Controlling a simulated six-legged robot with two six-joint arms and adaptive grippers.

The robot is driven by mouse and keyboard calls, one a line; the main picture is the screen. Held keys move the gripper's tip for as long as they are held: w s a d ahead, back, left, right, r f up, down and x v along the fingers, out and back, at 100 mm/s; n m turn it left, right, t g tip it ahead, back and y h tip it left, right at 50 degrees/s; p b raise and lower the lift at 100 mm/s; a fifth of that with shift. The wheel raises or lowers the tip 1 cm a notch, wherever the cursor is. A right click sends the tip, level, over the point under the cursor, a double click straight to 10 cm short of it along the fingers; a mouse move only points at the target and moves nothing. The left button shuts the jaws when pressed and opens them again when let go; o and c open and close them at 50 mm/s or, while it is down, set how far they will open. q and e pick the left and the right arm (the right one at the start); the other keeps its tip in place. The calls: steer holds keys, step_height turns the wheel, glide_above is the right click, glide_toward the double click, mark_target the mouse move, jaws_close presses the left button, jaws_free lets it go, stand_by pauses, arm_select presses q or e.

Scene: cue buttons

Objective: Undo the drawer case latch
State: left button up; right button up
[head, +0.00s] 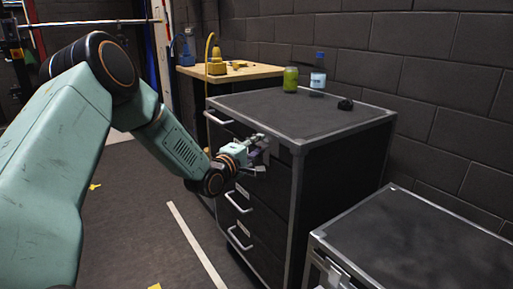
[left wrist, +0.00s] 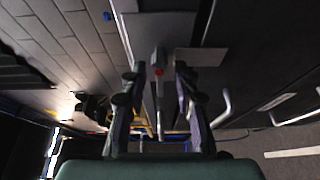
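The drawer case (head: 310,108) is black with grey metal edges and pale bar handles on its front. My left gripper (head: 262,150) is at the upper right part of that front, close to the corner post. In the left wrist view my left gripper (left wrist: 158,72) has its two fingers apart. A small grey metal latch part (left wrist: 158,57) with a red spot shows in the gap between the fingertips, and no finger clearly touches it. In the head view the gripper mostly hides the latch. My right gripper is in neither view.
A green jar (head: 290,79), a blue-capped bottle (head: 318,74) and a small black object (head: 345,104) stand on the case top. A second black case (head: 420,240) is at the lower right. A wooden bench (head: 245,72) stands behind. The floor in front is mostly clear.

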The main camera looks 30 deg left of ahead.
arm_select(q)
jaws_close()
steer(key=shift+m, duration=0.3)
steer(key=m+t+h+b, duration=0.1)
steer(key=m+h, duration=0.1)
steer(key=m, duration=0.5)
steer(key=m+t+h+b, duration=0.1)
steer(key=m+h, duration=0.2)
steer(key=m, duration=0.4)
steer(key=m+t+h+b, duration=0.1)
steer(key=m+h, duration=0.2)
steer(key=m, duration=0.4)
steer(key=shift+w+a+f+m, duration=0.1)
steer(key=shift+a+f+m, duration=0.15)
steer(key=shift+a+m, duration=0.1)
steer(key=shift+m+h, duration=0.25)
steer(key=shift+h, duration=0.15)
jaws_free()
